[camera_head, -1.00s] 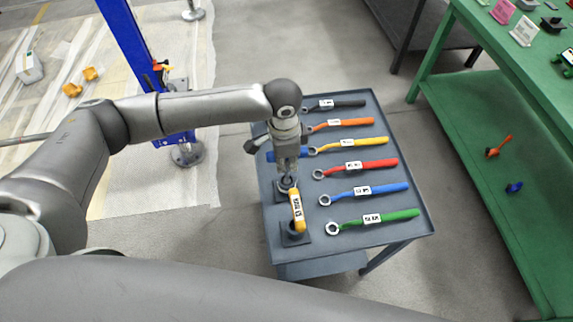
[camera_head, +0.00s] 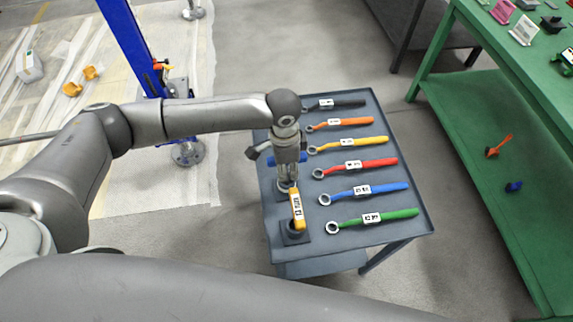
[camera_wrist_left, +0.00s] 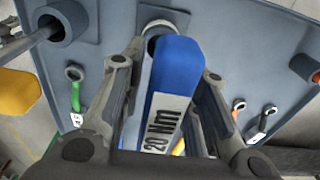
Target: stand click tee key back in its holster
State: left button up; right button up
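The blue click tee key (camera_wrist_left: 178,65) has a white "20 Nm" label and sits between my left gripper's fingers in the left wrist view. A round holster collar (camera_wrist_left: 158,30) on a dark square plate lies just beyond the handle. The handle hides the key's lower end, so I cannot tell whether it is in the collar. A yellow tee key (camera_head: 297,208) stands in the nearer holster (camera_head: 292,237). My right gripper is not in view.
Several coloured wrenches, including a red one (camera_head: 355,168) and a green one (camera_head: 378,217), lie on the grey trolley (camera_head: 425,225) right of the holsters. A green bench (camera_head: 470,100) stands at the right. A blue post (camera_head: 135,48) rises behind my left arm.

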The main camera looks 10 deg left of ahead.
pick_arm(q)
jog(key=r, duration=0.6)
jog(key=r+b, duration=0.1)
jog(key=r, duration=0.5)
jog(key=shift+s+a+r, duration=0.1)
jog(key=shift+a, duration=0.1)
